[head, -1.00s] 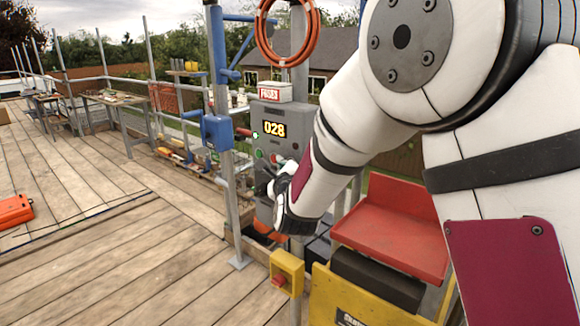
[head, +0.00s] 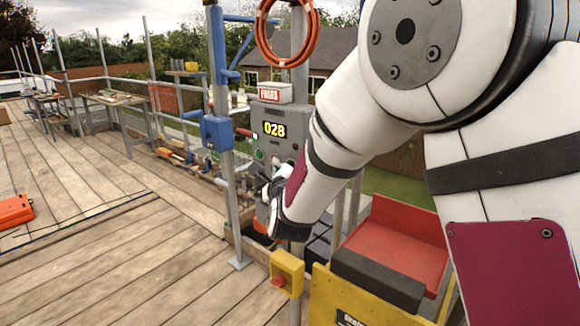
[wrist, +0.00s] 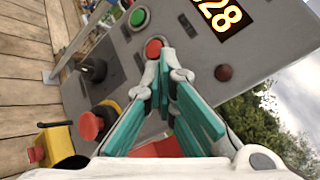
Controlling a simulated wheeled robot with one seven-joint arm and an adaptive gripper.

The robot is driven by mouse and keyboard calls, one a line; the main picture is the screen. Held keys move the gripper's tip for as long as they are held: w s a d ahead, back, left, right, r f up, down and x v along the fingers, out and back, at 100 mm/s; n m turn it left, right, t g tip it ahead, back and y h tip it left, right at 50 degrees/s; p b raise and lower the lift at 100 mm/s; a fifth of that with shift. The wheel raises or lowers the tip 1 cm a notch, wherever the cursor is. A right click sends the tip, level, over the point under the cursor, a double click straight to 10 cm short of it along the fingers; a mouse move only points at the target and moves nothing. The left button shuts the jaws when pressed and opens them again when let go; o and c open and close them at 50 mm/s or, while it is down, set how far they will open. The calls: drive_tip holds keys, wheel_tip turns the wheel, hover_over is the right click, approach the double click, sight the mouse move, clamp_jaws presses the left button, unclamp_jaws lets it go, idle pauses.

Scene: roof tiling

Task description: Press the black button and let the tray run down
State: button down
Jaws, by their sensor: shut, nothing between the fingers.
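The grey control box (head: 283,112) stands on a post; its display reads 028. In the wrist view, a black round knob (wrist: 93,70) sits on a dark plate left of my fingers. A green button (wrist: 138,17) and a red button (wrist: 153,48) lie beyond the fingertips. My gripper (wrist: 164,72) is shut and empty, with teal fingers pointing at the panel; the tips overlap the red button's lower edge in the picture. I cannot tell whether they touch. In the head view, my gripper (head: 268,184) is at the panel's lower part. The red tray (head: 402,240) is right of the post.
A red mushroom button (wrist: 90,125) stands out beside the fingers. A dark red round part (wrist: 224,72) is on the panel's right. A yellow box (head: 287,272) hangs low on the post. A black block (head: 378,278) is before the tray. The wooden deck (head: 110,250) at left is mostly clear.

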drive_tip(key=shift+s+a+p, duration=0.2)
drive_tip(key=shift+s+a, duration=0.6)
drive_tip(key=shift+s, duration=0.2)
drive_tip(key=shift+s+a+p, duration=0.2)
drive_tip(key=shift+s+a, duration=0.55)
drive_tip(key=shift+s, duration=0.2)
drive_tip(key=s+d+r+n+g, duration=0.6)
drive_tip(key=s+d+n, duration=0.6)
drive_tip(key=n, duration=0.1)
drive_tip(key=s+d+f+n+g, duration=0.1)
drive_tip(key=s+d+n, duration=0.3)
drive_tip(key=s, duration=0.4)
drive_tip(key=s+d+f+n+g+h, duration=0.1)
drive_tip(key=s+d+n+g, duration=0.2)
drive_tip(key=s, duration=0.6)
drive_tip(key=s+d+f+n+g+h, duration=0.1)
drive_tip(key=s+d+n+g, duration=0.1)
drive_tip(key=s+d+n, duration=0.2)
drive_tip(key=s+d, duration=0.3)
drive_tip(key=s, duration=0.1)
drive_tip(key=shift+s+n, duration=0.15)
drive_tip(key=shift+n, duration=0.15)
